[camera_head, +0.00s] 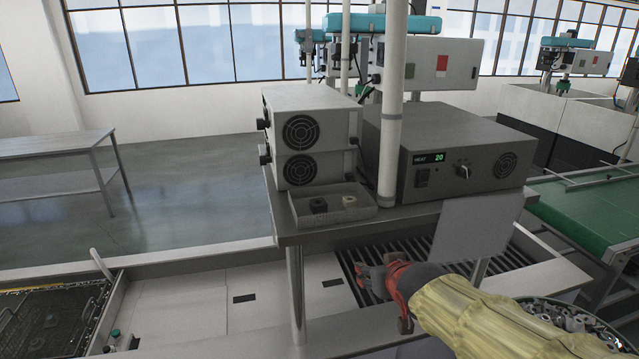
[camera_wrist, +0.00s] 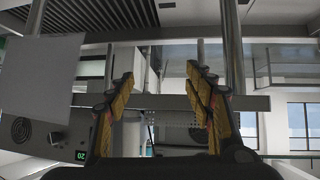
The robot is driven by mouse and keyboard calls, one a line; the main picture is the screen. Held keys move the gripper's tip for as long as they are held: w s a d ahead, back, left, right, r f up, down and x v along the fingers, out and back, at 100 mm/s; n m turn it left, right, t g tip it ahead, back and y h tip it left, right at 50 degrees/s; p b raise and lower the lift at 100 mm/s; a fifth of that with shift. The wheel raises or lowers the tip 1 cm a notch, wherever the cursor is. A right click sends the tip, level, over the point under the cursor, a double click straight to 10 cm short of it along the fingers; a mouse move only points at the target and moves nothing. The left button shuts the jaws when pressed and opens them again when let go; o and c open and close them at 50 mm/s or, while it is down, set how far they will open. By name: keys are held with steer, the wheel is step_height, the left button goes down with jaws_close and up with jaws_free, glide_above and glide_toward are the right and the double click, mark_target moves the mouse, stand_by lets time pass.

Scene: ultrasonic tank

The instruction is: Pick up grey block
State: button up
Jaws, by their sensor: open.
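A shallow grey tray (camera_head: 372,212) sits on the metal shelf, in front of two stacked fan boxes. Inside it are two small blocks, a dark grey one (camera_head: 318,205) on the left and a pale beige one (camera_head: 349,201) on the right. My gripper (camera_head: 364,278) is below and to the right of the tray, over the slatted area, apart from both blocks. In the wrist view my gripper (camera_wrist: 160,95) has its two yellow-and-black fingers spread with nothing held between them. I cannot make out either block in the wrist view.
A heater box (camera_head: 460,150) reading 20 and a white upright pipe (camera_head: 390,110) stand right of the tray. A grey panel (camera_head: 482,230) hangs at the shelf's right front. A metal leg (camera_head: 297,290) supports the shelf (camera_head: 420,214). A green conveyor (camera_head: 590,210) is at right.

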mark_target(319, 203)
steer(key=w+a+r+n+t+y+p, duration=0.2)
steer(key=w+a+r+y+p, duration=0.1)
steer(key=w+a+r+p, duration=0.75)
steer(key=shift+y, duration=0.4)
steer(key=p+x, duration=0.1)
steer(key=x, duration=0.2)
steer(key=p+x, duration=0.1)
steer(key=x, duration=0.2)
steer(key=d+p+x, duration=0.1)
steer(key=x, duration=0.3)
steer(key=shift+d+f, duration=0.1)
steer(key=shift+c, duration=1.2)
steer(key=c, duration=1.1)
